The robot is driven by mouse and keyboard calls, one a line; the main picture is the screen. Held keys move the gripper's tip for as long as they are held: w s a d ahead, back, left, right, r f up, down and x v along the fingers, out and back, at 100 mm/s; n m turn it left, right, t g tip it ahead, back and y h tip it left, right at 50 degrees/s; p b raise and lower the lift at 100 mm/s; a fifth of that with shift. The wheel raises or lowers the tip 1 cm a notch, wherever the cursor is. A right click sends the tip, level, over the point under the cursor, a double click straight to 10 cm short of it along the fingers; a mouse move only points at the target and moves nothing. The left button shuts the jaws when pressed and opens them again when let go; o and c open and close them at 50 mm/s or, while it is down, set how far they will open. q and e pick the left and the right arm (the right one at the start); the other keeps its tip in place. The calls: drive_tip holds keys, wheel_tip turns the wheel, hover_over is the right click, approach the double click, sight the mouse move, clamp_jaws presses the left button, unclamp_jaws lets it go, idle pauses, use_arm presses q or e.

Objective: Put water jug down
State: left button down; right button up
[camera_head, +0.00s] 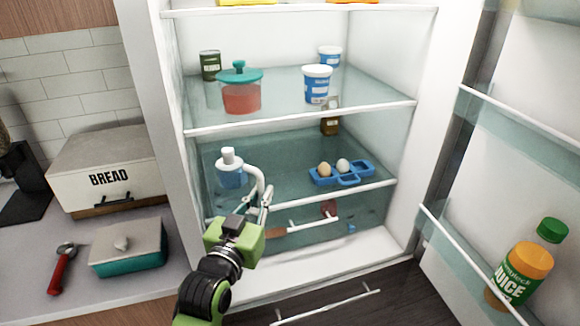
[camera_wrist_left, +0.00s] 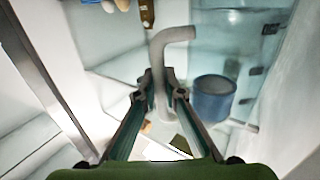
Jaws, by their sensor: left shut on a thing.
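The water jug (camera_head: 230,177) has a blue body, a white lid and a white curved handle. In the head view it is upright inside the fridge, at the left of the lower glass shelf (camera_head: 290,202). I cannot tell whether its base touches the shelf. My left gripper (camera_head: 264,200) is shut on the jug's handle from the front right. In the left wrist view the handle rises between the two fingers (camera_wrist_left: 161,82), and the blue body of the jug (camera_wrist_left: 213,100) is to their right. My right gripper is not in view.
A blue egg holder (camera_head: 349,180) with two eggs is to the right on the same shelf. A teal-lidded jar (camera_head: 241,95), a blue-and-white tub (camera_head: 317,85) and a can (camera_head: 210,65) stand on the shelf above. The open fridge door, at right, holds a juice bottle (camera_head: 526,265).

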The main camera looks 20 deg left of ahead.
use_arm(q)
drive_tip(key=w+f+p, duration=0.3)
drive_tip(key=w+p, duration=0.2)
drive_tip(key=w, duration=1.2)
drive_tip(key=shift+f, duration=0.2)
drive_tip(key=c, duration=2.1)
unclamp_jaws()
drive_tip(key=shift+f, duration=0.1)
drive_tip(key=shift+c, duration=0.2)
drive_tip(key=shift+s, duration=0.1)
drive_tip(key=shift+r, duration=0.2)
